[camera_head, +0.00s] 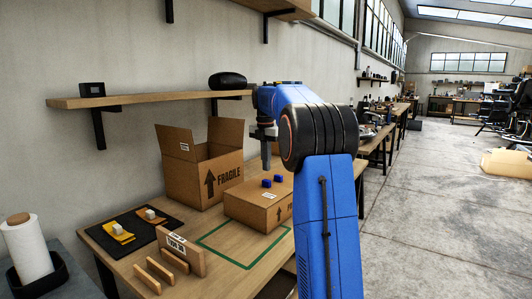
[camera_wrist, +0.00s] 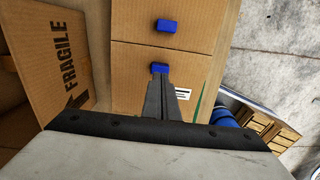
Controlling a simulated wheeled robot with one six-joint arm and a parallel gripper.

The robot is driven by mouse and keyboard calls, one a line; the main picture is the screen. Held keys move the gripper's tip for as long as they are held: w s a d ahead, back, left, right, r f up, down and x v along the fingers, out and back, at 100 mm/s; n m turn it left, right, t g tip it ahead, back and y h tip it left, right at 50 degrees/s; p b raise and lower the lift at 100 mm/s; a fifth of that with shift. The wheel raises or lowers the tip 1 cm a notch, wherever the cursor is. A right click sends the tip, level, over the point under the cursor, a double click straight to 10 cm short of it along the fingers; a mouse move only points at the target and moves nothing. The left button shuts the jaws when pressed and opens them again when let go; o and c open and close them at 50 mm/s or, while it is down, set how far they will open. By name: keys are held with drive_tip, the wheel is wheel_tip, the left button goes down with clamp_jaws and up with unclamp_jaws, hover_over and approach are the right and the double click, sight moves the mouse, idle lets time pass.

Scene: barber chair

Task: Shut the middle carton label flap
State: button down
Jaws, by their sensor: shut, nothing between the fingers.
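A low cardboard carton (camera_head: 245,208) with an arrow on its side stands on the bench, right of a taller open carton. Two small blue blocks (camera_head: 267,183) sit on its top, either side of a seam between two flaps; the flaps look flat. In the wrist view one blue block (camera_wrist: 167,25) is clear and the other (camera_wrist: 160,68) is partly hidden by my fingers. A white label (camera_wrist: 182,95) lies on the near flap (camera_wrist: 130,75). My gripper (camera_head: 266,165) is shut and empty, pointing down over the carton top; I cannot tell whether it touches.
The open FRAGILE carton (camera_head: 195,180) stands left with raised flaps. A labelled upright piece (camera_head: 183,255) and small wooden slats (camera_head: 147,278) stand in front. A black mat (camera_head: 130,230) holds yellow and white items. A green outline (camera_head: 225,255) marks bare bench. A shelf (camera_head: 150,100) hangs above.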

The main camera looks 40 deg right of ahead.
sight(259, 188)
drive_tip(key=shift+d+f, duration=0.1)
drive_tip(key=shift+f, duration=1.85)
